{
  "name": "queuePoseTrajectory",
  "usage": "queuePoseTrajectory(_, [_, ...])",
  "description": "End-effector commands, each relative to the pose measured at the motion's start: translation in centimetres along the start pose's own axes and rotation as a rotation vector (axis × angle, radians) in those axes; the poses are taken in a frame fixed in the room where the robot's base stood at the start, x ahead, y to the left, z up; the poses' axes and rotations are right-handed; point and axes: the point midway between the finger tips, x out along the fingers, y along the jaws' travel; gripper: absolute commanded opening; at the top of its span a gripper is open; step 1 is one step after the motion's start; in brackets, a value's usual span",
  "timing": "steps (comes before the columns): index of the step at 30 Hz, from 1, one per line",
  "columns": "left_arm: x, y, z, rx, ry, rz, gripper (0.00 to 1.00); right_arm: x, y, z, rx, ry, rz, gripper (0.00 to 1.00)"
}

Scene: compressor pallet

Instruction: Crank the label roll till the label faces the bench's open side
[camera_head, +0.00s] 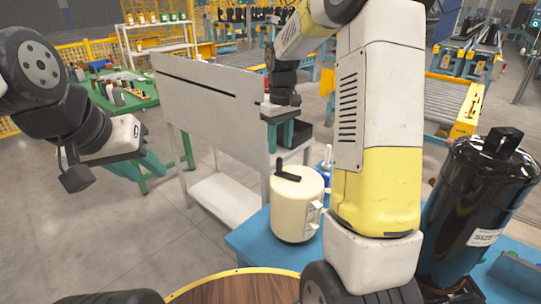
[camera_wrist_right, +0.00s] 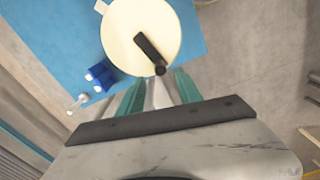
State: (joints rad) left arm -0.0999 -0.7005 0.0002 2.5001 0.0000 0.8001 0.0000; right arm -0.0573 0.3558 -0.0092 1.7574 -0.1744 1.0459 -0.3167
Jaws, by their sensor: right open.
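The cream label roll (camera_head: 290,212) stands upright on a blue bench (camera_head: 252,243) in the head view. A black crank (camera_head: 285,174) lies across its top. Small white tabs (camera_head: 313,214) stick out from its right side; I cannot tell whether one is the label. In the right wrist view, the roll (camera_wrist_right: 140,20) is at the top, with the crank (camera_wrist_right: 148,46) and its round knob pointing toward my right gripper (camera_wrist_right: 157,88). That gripper is open and empty, with the knob just beyond its teal fingers. My left gripper (camera_head: 145,166) is far left, away from the roll; its opening is unclear.
A blue block (camera_wrist_right: 101,75) with white parts sits beside the roll. A black tank (camera_head: 475,205) stands at the right. A grey panel stand (camera_head: 208,90) rises behind the bench. A green table (camera_head: 125,90) with bottles is at the back left. Floor at left is clear.

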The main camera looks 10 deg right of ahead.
Motion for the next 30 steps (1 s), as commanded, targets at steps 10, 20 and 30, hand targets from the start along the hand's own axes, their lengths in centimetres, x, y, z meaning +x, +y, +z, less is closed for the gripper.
queuePoseTrajectory(10, [0.0,0.0,0.0,0.000,0.000,0.000,0.36,5.3,0.0,0.1,0.000,-0.004,-0.001,0.42])
queuePoseTrajectory(20, [0.0,0.0,0.0,0.000,0.000,0.000,0.36,7.4,0.0,0.0,0.000,0.000,0.000,0.42])
queuePoseTrajectory(30, [0.0,0.0,0.0,0.000,0.000,0.000,0.36,7.3,0.0,0.0,0.000,0.000,0.000,0.08])
